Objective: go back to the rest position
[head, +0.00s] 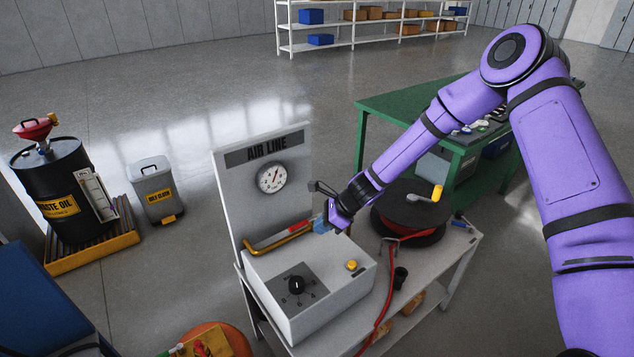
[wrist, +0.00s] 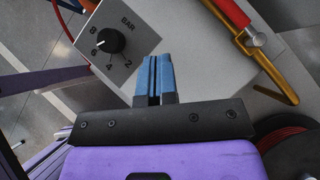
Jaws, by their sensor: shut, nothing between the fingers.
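My gripper (head: 320,224) is at the end of my purple arm, above the back right of the grey air line box (head: 330,308). Its blue fingers (wrist: 155,78) are shut together with nothing between them. In the head view the fingertips are close to the right end of the yellow lever (head: 270,241) with its red part. I cannot tell from this view whether they touch it. In the wrist view the lever (wrist: 270,66) lies to the right, apart from the fingers. The black pressure knob (head: 297,285) is on the box top; it also shows in the wrist view (wrist: 110,40).
The upright air line panel (head: 228,195) with a gauge (head: 271,178) stands left of my gripper. A hose reel (head: 405,222) sits right on the cart, with a red hose (head: 386,290). A green bench (head: 400,103) is behind. A waste oil drum (head: 30,190) stands left. Open floor lies behind.

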